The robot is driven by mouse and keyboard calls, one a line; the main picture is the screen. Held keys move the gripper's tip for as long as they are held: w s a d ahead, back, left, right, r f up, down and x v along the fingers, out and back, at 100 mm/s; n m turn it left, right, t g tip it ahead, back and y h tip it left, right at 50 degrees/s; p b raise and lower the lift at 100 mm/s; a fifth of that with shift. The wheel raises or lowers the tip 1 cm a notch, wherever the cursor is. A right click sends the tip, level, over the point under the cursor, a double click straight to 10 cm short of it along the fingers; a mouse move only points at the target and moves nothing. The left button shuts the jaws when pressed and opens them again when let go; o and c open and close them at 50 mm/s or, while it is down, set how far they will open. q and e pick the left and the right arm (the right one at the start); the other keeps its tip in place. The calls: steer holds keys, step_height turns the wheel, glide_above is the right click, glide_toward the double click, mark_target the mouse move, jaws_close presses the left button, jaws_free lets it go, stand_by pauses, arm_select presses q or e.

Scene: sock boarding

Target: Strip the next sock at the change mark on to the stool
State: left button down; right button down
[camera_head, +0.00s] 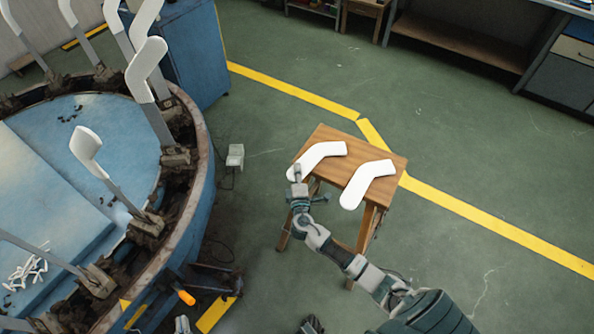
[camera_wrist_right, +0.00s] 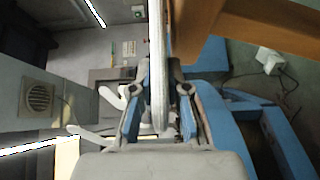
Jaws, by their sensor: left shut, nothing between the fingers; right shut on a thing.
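A wooden stool (camera_head: 320,142) stands on the floor right of the round blue boarding machine (camera_head: 208,190). One white bent sock (camera_head: 370,183) lies on its right part. My right gripper (camera_head: 296,178) is shut on the lower left end of another white sock (camera_head: 322,151), over the stool's left part; I cannot tell whether it rests on the wood. In the right wrist view this sock (camera_wrist_right: 158,60) stands edge-on between the fingers (camera_wrist_right: 160,100). My left gripper (camera_head: 182,325) barely shows at the bottom edge, shut and empty.
More boards with white socks (camera_head: 147,65) stand along the machine's far rim. A yellow triangle (camera_head: 125,304) and an orange-tipped part (camera_head: 186,297) are at its near side. A small white box (camera_head: 235,156) is on the floor between machine and stool. Floor right of the stool is clear.

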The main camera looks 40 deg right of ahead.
steer(key=shift+f, duration=0.2)
stand_by(0.4)
steer(key=c, duration=1.1)
jaws_free()
steer(key=v, duration=1.2)
steer(key=shift+f, duration=0.1)
